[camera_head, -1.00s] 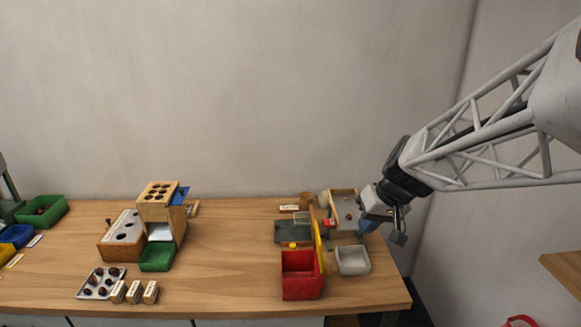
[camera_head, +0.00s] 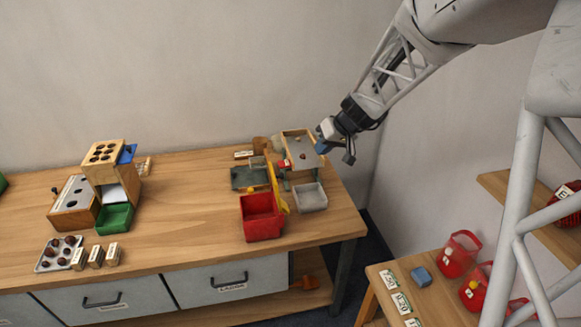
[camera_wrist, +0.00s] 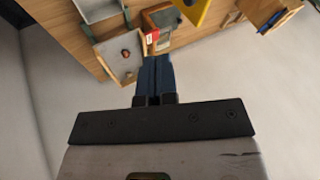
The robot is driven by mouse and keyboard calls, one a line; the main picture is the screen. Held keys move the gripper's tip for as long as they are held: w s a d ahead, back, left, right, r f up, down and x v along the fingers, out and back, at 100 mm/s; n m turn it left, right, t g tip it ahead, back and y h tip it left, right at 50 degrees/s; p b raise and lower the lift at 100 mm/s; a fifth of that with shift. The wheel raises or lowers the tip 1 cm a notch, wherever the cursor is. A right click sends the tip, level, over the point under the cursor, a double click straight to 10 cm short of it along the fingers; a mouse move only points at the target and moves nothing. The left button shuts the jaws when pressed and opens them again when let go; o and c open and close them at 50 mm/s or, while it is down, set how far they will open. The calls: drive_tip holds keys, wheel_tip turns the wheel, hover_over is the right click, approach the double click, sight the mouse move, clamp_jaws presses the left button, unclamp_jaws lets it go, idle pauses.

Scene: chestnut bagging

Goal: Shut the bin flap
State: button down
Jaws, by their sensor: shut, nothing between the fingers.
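A wooden bin (camera_head: 299,149) with a sloped grey floor stands at the back right of the table. A small dark red round thing lies in it. A red piece (camera_head: 284,163) sits at its left front side; it also shows in the wrist view (camera_wrist: 152,37), beside the bin (camera_wrist: 107,49). I cannot tell whether this red piece is the flap, or how far the flap is open. My gripper (camera_head: 321,147) is just right of the bin. Its blue fingers (camera_wrist: 155,60) are together and empty, and in the wrist view their tips overlap the bin's edge.
A grey tray (camera_head: 311,197) stands in front of the bin. A yellow upright panel (camera_head: 275,183) and a red box (camera_head: 260,217) stand left of it. A wooden holed box (camera_head: 104,154) with a blue plate (camera_head: 127,154) is farther left. The table's middle is clear.

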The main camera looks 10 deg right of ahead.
drive_tip(key=shift+a+f, duration=0.1)
drive_tip(key=w+a+f, duration=0.3)
drive_tip(key=a+f, duration=0.5)
drive_tip(key=shift+a+f, duration=0.2)
drive_tip(key=shift+f, duration=0.15)
idle(0.3)
drive_tip(key=shift+a+r, duration=0.1)
drive_tip(key=shift+a, duration=0.1)
idle(0.5)
drive_tip(key=shift+a+r+n+h, duration=0.15)
drive_tip(key=shift+a+h, duration=0.8)
drive_tip(key=shift+a, duration=0.15)
drive_tip(key=shift+a+r+n+h, duration=0.15)
drive_tip(key=shift+a+h, duration=0.8)
drive_tip(key=shift+a, duration=0.15)
drive_tip(key=a+f+n+h, duration=0.2)
drive_tip(key=a+f+h, duration=0.6)
drive_tip(key=a+h, duration=0.3)
drive_tip(key=shift+a+f, duration=0.2)
drive_tip(key=shift+a, duration=0.45)
